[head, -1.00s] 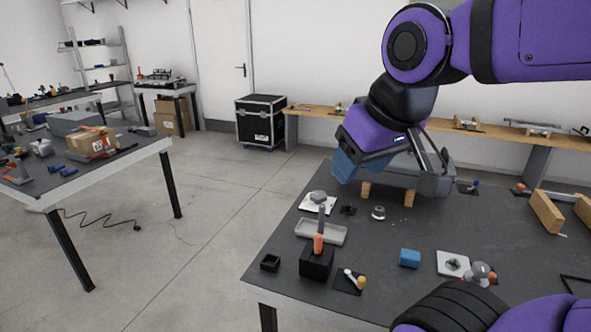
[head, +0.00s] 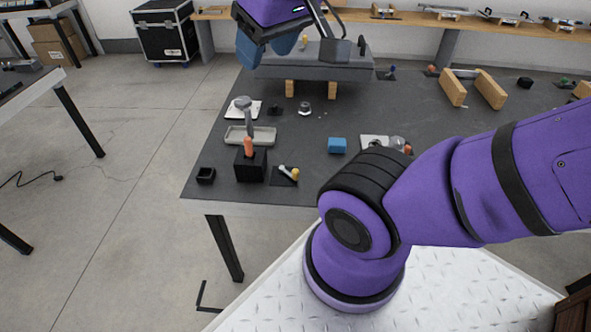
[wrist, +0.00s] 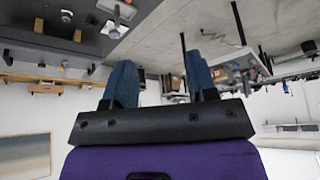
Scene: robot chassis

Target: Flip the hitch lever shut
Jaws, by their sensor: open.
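A small lever with a pale arm and yellow knob (head: 289,173) lies low over a dark plate near the table's front edge. It may be the hitch lever, but I cannot tell for sure. My gripper (head: 266,50), with blue fingers, is high at the left end of a grey chassis-like body (head: 318,70) resting on wooden blocks, well behind that lever. The wrist view shows my gripper (wrist: 160,82) open, with nothing between the fingers.
A mallet with an orange handle (head: 248,146) stands upright in a black block (head: 250,165) beside the lever. A grey tray (head: 262,135), blue block (head: 337,145) and black open box (head: 205,175) are nearby. Wooden blocks (head: 453,90) stand at right.

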